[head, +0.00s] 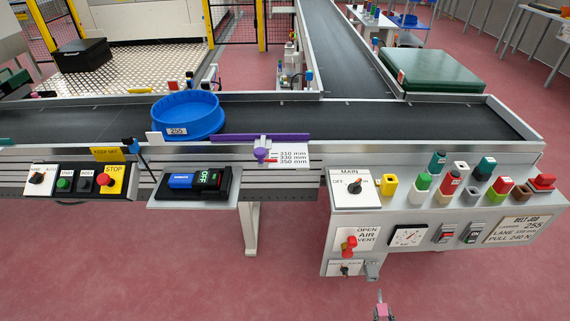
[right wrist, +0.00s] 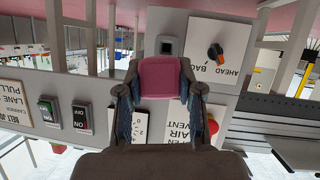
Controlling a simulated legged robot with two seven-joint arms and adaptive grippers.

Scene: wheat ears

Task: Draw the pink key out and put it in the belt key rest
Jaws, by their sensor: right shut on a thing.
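My right gripper (right wrist: 163,100) is shut on the pink key (right wrist: 165,78), whose broad pink head sits between the two fingers. The key and gripper also show small at the bottom edge of the head view, where the pink key (head: 383,311) is in front of the panel's lower edge. A grey block (head: 372,269) with a dark square opening (right wrist: 166,46) is on the panel, just beyond the key; in the head view the key looks apart from it. I cannot tell which holder is the belt key rest. My left gripper is not in view.
The AHEAD/BACK knob (right wrist: 215,53) and the red air vent valve (head: 349,245) are close to the grey block. Several coloured holders and keys, including a yellow one (head: 389,188), stand on the upper panel. A blue tub (head: 187,116) sits on the belt.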

